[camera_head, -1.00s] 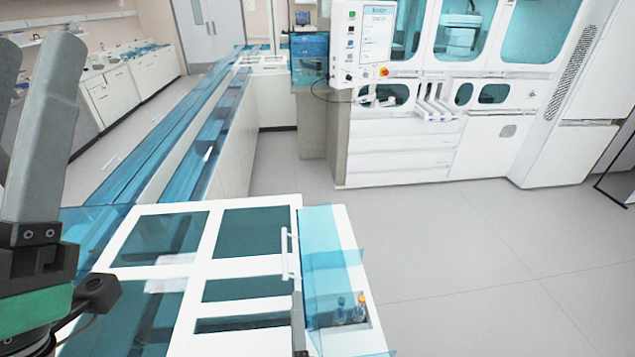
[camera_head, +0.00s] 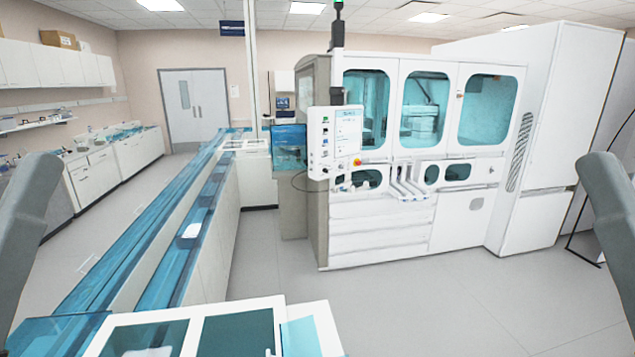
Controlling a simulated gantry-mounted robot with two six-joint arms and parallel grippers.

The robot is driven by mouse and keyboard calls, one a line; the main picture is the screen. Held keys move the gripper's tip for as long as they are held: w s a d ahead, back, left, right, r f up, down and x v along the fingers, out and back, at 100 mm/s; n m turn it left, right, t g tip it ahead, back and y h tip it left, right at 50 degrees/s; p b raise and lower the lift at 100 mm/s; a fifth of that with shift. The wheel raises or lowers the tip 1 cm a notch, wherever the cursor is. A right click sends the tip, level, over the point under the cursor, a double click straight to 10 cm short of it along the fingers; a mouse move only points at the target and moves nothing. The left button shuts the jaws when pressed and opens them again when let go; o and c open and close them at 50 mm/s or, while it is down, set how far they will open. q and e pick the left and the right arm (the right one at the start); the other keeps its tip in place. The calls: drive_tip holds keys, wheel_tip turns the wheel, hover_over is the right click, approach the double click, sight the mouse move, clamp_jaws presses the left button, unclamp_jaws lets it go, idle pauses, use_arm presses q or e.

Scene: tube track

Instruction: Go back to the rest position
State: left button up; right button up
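Both my arms show only as grey links, one at the left edge and one at the right edge of the head view. Neither gripper is in the picture, so what they hold or how they stand is hidden. The tube track (camera_head: 150,235) with blue transparent covers runs from the lower left away toward the double door. Its near end has a white-framed cover (camera_head: 135,322) with blue-green panes at the bottom. No tubes show now.
A large white analyzer (camera_head: 380,222) with a screen panel (camera_head: 335,142) stands at the centre right. Counters with cabinets (camera_head: 90,180) line the left wall. A grey double door (camera_head: 193,105) is at the back. The floor (camera_head: 430,310) at lower right is clear.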

wheel_tip(320, 180, up, 22)
drive_tip(key=p, duration=1.8)
drive_tip(key=shift+r+p, duration=0.15)
drive_tip(key=shift+p, duration=0.25)
drive_tip(key=shift+o, duration=0.2)
